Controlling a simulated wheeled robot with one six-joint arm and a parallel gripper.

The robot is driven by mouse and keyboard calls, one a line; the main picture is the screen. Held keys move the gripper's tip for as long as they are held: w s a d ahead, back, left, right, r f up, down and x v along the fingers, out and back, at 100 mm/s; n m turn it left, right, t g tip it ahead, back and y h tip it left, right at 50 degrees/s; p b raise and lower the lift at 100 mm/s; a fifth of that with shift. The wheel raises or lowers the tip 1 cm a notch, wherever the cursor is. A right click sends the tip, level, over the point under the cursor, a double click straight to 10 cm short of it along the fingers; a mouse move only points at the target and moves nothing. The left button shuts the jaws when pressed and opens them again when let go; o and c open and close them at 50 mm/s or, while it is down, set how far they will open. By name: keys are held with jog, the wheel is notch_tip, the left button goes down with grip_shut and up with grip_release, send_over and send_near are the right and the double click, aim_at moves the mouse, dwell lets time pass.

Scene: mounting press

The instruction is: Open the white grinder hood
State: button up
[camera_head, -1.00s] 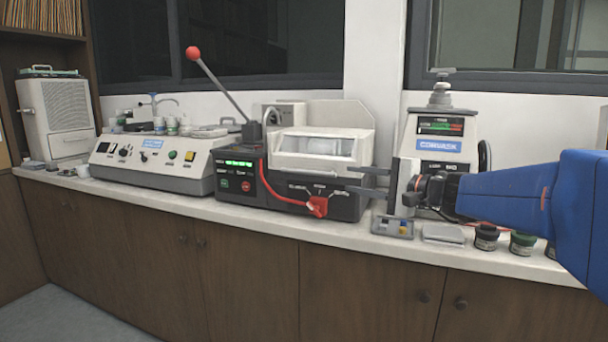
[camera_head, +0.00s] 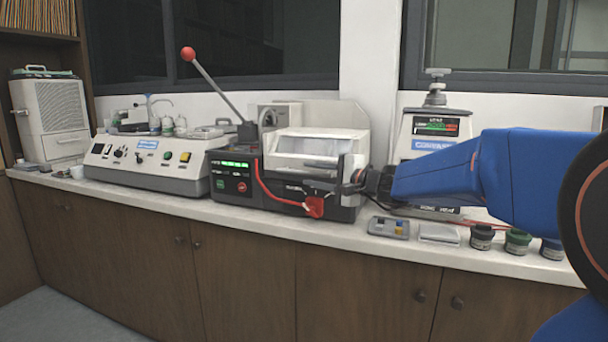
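The white hood (camera_head: 318,147) with a clear front window sits on a dark machine (camera_head: 233,172) with a green display, in the middle of the counter. The hood looks lowered. My gripper (camera_head: 322,184) is at the right part of the machine's front, just below the hood's front edge. Its dark fingers point left and blend with the dark front, so their gap is unclear. I cannot tell whether they touch the hood. My blue arm comes in from the right.
A red lever handle (camera_head: 314,206) is close below my gripper. A tall red-knobbed lever (camera_head: 215,80) rises at the machine's left. A white-and-grey press (camera_head: 434,130) stands behind my arm. A small tray (camera_head: 388,228) and several dark jars (camera_head: 482,237) line the counter's front right.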

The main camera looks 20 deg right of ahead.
jog(key=shift+x, duration=1.9)
grip_shut()
